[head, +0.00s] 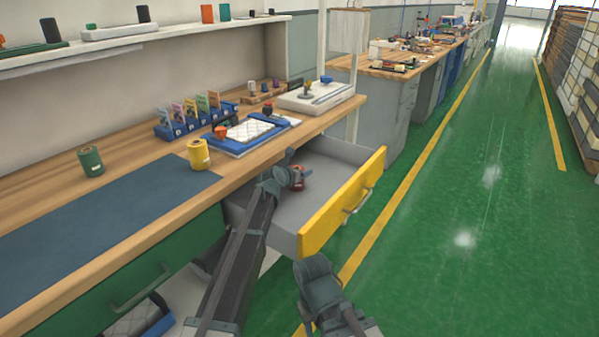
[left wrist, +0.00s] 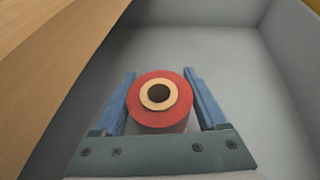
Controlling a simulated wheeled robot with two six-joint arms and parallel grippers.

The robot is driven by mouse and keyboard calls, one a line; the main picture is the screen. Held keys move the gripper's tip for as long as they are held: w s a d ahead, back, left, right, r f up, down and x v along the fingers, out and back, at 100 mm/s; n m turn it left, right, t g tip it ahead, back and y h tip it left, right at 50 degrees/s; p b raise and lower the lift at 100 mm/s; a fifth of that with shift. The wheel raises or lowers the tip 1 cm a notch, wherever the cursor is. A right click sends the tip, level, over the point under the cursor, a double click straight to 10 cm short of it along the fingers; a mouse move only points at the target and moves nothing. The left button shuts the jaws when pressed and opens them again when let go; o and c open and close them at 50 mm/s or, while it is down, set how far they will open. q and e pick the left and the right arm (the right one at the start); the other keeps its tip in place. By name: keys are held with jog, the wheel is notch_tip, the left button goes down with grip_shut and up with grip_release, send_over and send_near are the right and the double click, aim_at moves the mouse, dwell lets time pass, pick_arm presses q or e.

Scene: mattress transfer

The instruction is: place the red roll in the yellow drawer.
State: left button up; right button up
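The red roll (head: 298,178) is inside the open yellow-fronted drawer (head: 345,207), near its left side. In the left wrist view the red roll (left wrist: 146,116) shows its pale core and dark hole, between both fingers, which appear to touch its sides. My left gripper (head: 285,176) reaches into the drawer and looks shut on the roll. The drawer's grey floor (left wrist: 215,60) is bare around it. Whether the roll's underside touches the floor is hidden. My right gripper (head: 312,270) is low in front of the drawer, apart from it; its fingers are not clear.
A yellow roll (head: 199,154) and a green roll (head: 90,160) stand on the wooden bench beside a dark mat (head: 100,220). A blue tray (head: 240,142) lies behind. A green drawer (head: 150,270) is left of the arm. Green floor (head: 460,230) is clear at right.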

pick_arm(q)
jog(key=o, duration=0.3)
jog(key=shift+r, duration=0.1)
jog(key=shift+r, duration=0.15)
jog(key=p+v, duration=0.5)
jog(key=v, duration=0.7)
jog(key=shift+s, duration=0.1)
